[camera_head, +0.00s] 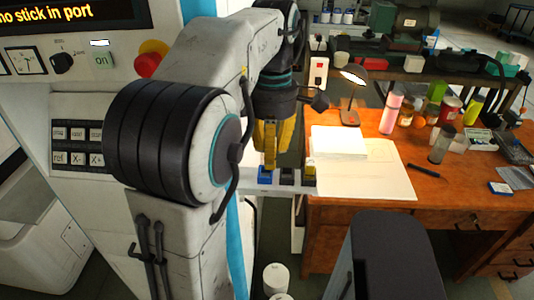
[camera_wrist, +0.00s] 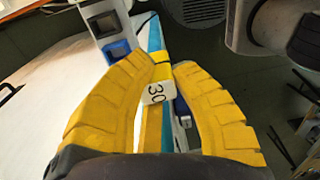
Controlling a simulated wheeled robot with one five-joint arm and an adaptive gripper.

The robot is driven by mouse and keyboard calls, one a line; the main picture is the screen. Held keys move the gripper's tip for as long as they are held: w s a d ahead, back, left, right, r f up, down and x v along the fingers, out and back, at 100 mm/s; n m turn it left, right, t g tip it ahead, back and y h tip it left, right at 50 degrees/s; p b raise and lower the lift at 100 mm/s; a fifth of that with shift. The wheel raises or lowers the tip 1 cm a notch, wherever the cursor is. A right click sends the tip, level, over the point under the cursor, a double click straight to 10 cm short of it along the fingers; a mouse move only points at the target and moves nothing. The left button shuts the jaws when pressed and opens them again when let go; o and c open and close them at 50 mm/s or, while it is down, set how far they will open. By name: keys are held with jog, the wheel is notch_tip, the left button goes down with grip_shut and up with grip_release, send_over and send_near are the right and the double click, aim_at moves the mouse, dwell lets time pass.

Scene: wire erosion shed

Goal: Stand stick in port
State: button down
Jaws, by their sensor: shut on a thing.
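My gripper (camera_head: 274,158) points down beside the machine, above a narrow light ledge. In the head view the fingers hide the stick. The machine's display (camera_head: 60,14) reads "no stick in port". I cannot clearly make out the port.
A wooden desk (camera_head: 340,212) with papers, a lamp (camera_head: 350,78) and several bottles stands right. A dark seat (camera_head: 390,250) is in front.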

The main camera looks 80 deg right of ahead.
jog(key=shift+w+d+f+p, duration=0.4)
jog(key=shift+d+f+p, duration=0.9)
jog(key=shift+f+p, duration=0.2)
jog(key=shift+w+d+f+p, duration=0.35)
jog(key=shift+d+f+p, duration=1)
jog(key=shift+f+p, duration=0.15)
jog(key=shift+w+d+f+p, duration=0.4)
jog(key=shift+d+f+p, duration=0.9)
jog(key=shift+f+p, duration=0.2)
jog(key=shift+f, duration=0.25)
jog(key=c, duration=1.1)
grip_release()
jog(key=shift+c, duration=0.2)
